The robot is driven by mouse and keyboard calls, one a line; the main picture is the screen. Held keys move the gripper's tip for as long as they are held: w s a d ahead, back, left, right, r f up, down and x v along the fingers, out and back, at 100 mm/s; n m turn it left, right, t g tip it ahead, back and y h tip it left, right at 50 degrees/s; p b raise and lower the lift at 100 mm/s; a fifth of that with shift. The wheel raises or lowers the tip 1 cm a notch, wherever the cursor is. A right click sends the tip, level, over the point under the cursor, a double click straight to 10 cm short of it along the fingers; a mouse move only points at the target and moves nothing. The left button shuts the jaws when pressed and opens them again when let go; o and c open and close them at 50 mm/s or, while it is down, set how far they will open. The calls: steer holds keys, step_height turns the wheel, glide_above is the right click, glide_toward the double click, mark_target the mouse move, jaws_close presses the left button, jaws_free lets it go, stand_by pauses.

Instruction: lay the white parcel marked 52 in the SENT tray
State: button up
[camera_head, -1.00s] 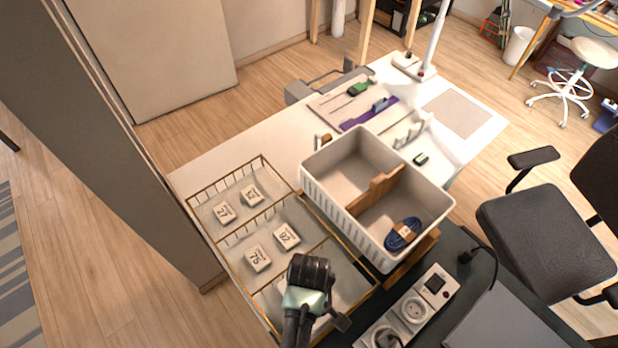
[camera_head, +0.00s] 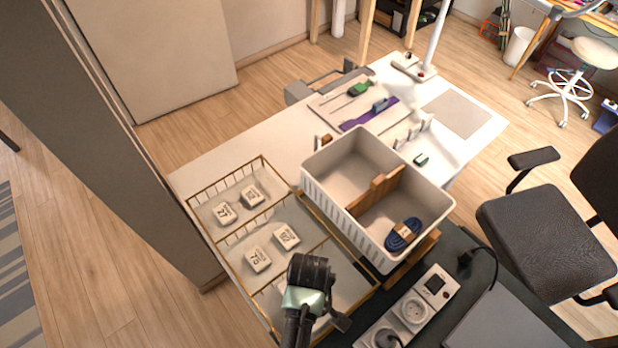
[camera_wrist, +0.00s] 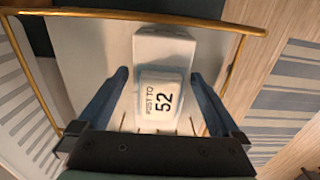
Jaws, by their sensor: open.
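The white parcel marked 52 (camera_wrist: 161,92) lies between the two fingers of my gripper (camera_wrist: 160,76) in the wrist view. My gripper is open, with a finger on each side of the parcel; I cannot tell whether either touches it. In the head view my arm's end (camera_head: 308,285) is over the nearest compartment of a brass wire tray (camera_head: 228,231) and hides most of what lies there. No SENT label can be read, so I cannot tell which compartment or tray is SENT.
Two white parcels (camera_head: 258,259) (camera_head: 286,236) lie in the tray's middle compartment, and two more (camera_head: 225,214) (camera_head: 251,196) in the far one. A white divided bin (camera_head: 331,203) with a blue cord coil (camera_head: 403,235) stands right of the tray. A power strip (camera_head: 414,309) lies at front right.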

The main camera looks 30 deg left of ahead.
step_height(320, 180, up, 12)
steer(key=f, duration=0.1)
steer(key=w+r+m+t+y, duration=0.25)
steer(key=w+r+t, duration=0.35)
steer(key=w+r, duration=0.65)
steer(key=w+d+r+m+t, duration=0.25)
steer(key=w+r+t, duration=0.25)
steer(key=r, duration=0.7)
steer(key=w+d+r+m+t, duration=0.1)
steer(key=w+r+m+t, duration=0.25)
steer(key=r, duration=0.75)
steer(key=s+d+r+m+t, duration=0.1)
steer(key=s+r+t, duration=0.3)
steer(key=r, duration=0.6)
steer(key=s+d+r+m+t+h, duration=0.1)
steer(key=s+d+r+t, duration=0.3)
steer(key=r, duration=0.6)
steer(key=s+d+r+m+t+h, duration=0.1)
steer(key=s+d+r+m+t, duration=0.1)
steer(key=r, duration=0.8)
steer(key=s+m+t, duration=0.1)
steer(key=s+t, duration=0.1)
steer(key=t, duration=0.1)
steer(key=shift+s+d+r, duration=0.2)
steer(key=shift+s+d, duration=0.05)
steer(key=shift+d, duration=0.05)
steer(key=shift+m+h, duration=0.25)
